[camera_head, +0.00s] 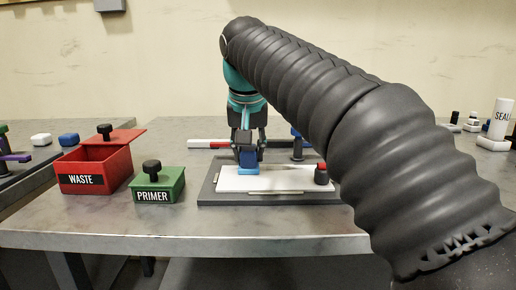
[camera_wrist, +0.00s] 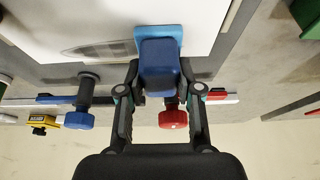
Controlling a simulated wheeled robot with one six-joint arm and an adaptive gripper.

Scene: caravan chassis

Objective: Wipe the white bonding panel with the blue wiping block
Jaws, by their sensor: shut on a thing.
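The white bonding panel (camera_head: 285,181) lies flat on a dark grey base board (camera_head: 205,195) on the middle table. In the wrist view the white panel (camera_wrist: 50,22) fills the upper left and shows a greyish, blurry patch. My gripper (camera_head: 248,146) points down over the panel's rear left part. It is shut on the blue wiping block (camera_head: 248,160), whose dark blue grip sits between the fingers (camera_wrist: 160,68) in the wrist view. The block's light blue pad (camera_wrist: 146,42) is at the panel's edge area; whether it presses on the surface I cannot tell.
A red WASTE bin (camera_head: 95,172) with a tilted lid and a green PRIMER box (camera_head: 158,185) stand left of the board. A dark, red-topped knob (camera_head: 321,174) stands at the panel's right end. Blue-topped (camera_wrist: 83,118) and red (camera_wrist: 173,119) tools lie behind.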

